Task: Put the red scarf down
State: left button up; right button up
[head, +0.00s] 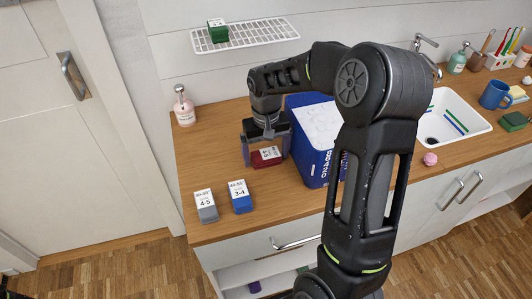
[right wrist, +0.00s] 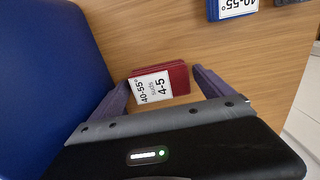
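The red scarf (head: 266,158) is a small folded red block with a white label, on the wooden counter left of a blue box. It also shows in the right wrist view (right wrist: 178,76), its label reading 40-55° and 4-5. My right gripper (head: 267,151) is over it, fingers pointing down. Its two purple fingers (right wrist: 163,80) stand apart on either side of the scarf. A narrow gap shows at the right finger; the left finger is very near the label's edge, and I cannot tell if it touches. My left gripper is not in view.
The blue box (head: 311,166) stands close beside the gripper. A grey block (head: 206,207) and a blue block (head: 240,197) with labels sit near the front edge. A soap bottle (head: 184,107) is at the back left. A white rack (head: 250,34) holds a green block (head: 218,33).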

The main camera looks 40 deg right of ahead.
aim_at(266, 154)
jog(key=shift+o, duration=0.4)
jog(key=shift+r, duration=0.15)
jog(key=shift+r, duration=0.15)
notch_tip(266, 154, up, 12)
jog(key=shift+o, duration=0.4)
